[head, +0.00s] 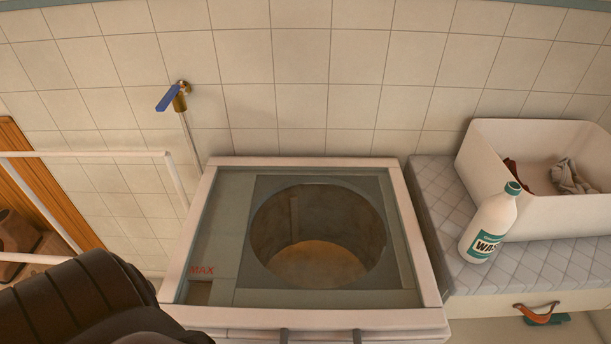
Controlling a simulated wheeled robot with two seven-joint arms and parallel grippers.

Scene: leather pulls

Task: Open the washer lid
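The washer (428,318) is a white top-loading machine in the middle of the head view. Its lid (217,240), a pale frame with a clear pane, lies flat and looks closed. The round drum (318,235) shows through the pane, with a red "MAX" mark at the left. Two short dark pieces (285,335) show at the front edge, cut off by the picture; I cannot tell what they are. A dark, ribbed part of my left arm covers the front left corner. Neither gripper can be seen.
Right of the washer, a quilted top (440,190) holds a white bottle (490,225) and a white bin (490,145) with cloths. Below is a leather pull (536,314). A blue-handled tap (178,97) is on the tiled wall; a white rack (85,154) stands left.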

